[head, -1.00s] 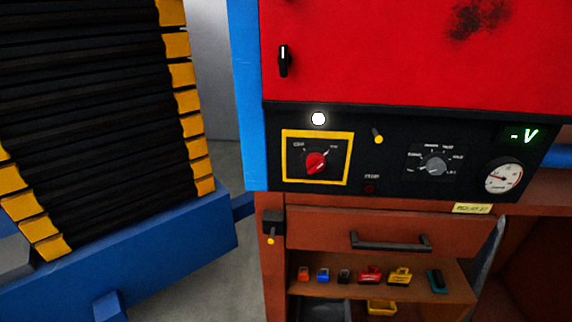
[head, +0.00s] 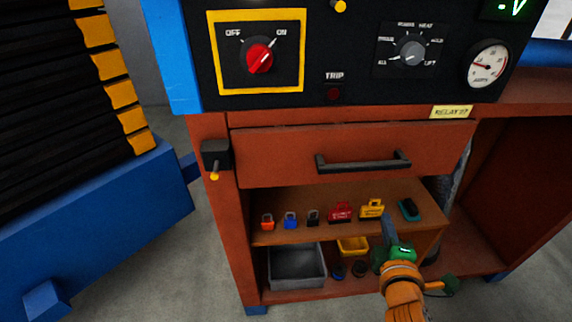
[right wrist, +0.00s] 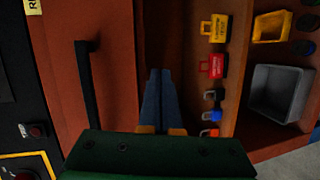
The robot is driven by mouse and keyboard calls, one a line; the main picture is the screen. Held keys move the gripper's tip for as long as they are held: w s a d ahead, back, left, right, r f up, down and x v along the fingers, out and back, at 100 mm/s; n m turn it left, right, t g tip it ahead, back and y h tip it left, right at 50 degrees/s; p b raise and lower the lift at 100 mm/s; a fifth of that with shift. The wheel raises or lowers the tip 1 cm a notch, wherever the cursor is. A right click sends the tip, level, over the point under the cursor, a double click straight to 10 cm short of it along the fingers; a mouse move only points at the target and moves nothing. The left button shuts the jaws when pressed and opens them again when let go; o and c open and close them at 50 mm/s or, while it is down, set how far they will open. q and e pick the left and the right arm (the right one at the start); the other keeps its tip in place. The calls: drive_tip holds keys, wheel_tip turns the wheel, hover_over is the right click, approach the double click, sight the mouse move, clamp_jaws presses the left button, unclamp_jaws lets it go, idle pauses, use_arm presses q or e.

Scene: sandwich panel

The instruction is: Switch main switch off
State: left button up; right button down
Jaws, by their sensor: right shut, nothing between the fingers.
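The main switch is a red rotary knob (head: 258,58) in a yellow frame (head: 302,50) on the black panel, between the labels OFF and ON. Its pointer leans to the upper right, towards ON. My right gripper (head: 386,216) is low at the right in the head view, in front of the shelf, well below and right of the switch and apart from it. Its blue fingers also show in the right wrist view (right wrist: 160,72), shut and empty. There, part of the yellow frame (right wrist: 40,156) shows at the lower left. My left gripper is not in view.
A drawer with a black handle (head: 362,161) lies below the panel. Padlocks and tags, such as a yellow one (head: 371,209), stand on the shelf (head: 280,237). A grey bin (head: 297,266) is beneath. A black box with a yellow-tipped lever (head: 215,155) juts out left of the drawer.

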drive_tip(key=w+a+r+n+t+y, duration=0.1)
drive_tip(key=a+r+n+t+y, duration=0.3)
drive_tip(key=r+n, duration=0.55)
drive_tip(key=w+a+r+n+t+y, duration=0.1)
drive_tip(key=a+r+n+t+y, duration=0.3)
drive_tip(key=r+n, duration=0.6)
drive_tip(key=a+n+g+y, duration=0.1)
drive_tip(key=n+y, duration=0.2)
drive_tip(key=n, duration=0.3)
drive_tip(key=a+r+n+g+y, duration=0.1)
drive_tip(key=a+n+y, duration=0.1)
drive_tip(key=n+y, duration=0.2)
drive_tip(key=a+n+g+y, duration=0.1)
drive_tip(key=a+n+y, duration=0.1)
drive_tip(key=n, duration=0.8)
drive_tip(key=shift+s+r+n+y, duration=0.25)
drive_tip(key=shift+s+r+y, duration=0.1)
drive_tip(key=shift+y, duration=0.35)
